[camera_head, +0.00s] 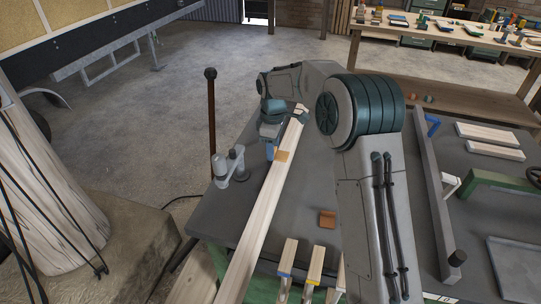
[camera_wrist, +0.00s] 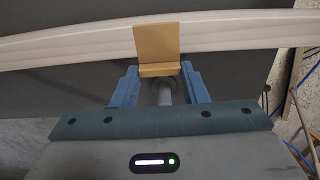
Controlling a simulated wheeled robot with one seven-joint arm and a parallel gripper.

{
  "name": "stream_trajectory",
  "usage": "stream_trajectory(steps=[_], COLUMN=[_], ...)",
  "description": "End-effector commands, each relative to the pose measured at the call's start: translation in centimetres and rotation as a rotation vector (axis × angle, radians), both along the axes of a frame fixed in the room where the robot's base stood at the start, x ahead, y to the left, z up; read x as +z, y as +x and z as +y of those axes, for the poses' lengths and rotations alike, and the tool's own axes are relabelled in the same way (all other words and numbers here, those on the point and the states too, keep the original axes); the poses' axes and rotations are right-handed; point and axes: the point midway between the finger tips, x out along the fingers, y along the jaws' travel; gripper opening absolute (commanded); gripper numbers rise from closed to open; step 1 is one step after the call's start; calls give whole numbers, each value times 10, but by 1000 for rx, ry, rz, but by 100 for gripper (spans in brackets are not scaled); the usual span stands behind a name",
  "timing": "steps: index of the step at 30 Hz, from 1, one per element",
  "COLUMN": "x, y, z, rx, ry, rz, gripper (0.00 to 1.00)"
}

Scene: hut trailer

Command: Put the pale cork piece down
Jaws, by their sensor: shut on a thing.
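The pale cork piece (camera_head: 283,156) is a tan, L-shaped pad at the side of a long pale wooden beam (camera_head: 262,222). In the wrist view the cork piece (camera_wrist: 157,42) lies across the face of the beam (camera_wrist: 230,32), its lower lip between the blue fingertips. My gripper (camera_head: 271,152) is shut on the cork piece, close beside the beam; it also shows in the wrist view (camera_wrist: 159,72). The cork piece overlaps the beam in both views; I cannot tell whether they touch. The finger contact is partly hidden in the head view.
The beam runs lengthwise over the dark workbench (camera_head: 225,208). A grey clamp-like fixture (camera_head: 232,168) stands left of my gripper. A browner small block (camera_head: 328,219) lies on the bench to the right. Several wood strips with clamps stand at the front edge. Bare bench surrounds the brown block.

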Motion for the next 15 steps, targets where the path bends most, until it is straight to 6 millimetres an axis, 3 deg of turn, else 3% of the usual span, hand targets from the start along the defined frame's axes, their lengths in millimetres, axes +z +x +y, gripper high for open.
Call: stream_trajectory(steps=[5, 15], x=[-8, -45], y=[2, 2], z=[8, 8], rx=[0, -1], ry=[-1, 0], rz=[0, -1], gripper=[19, 19])
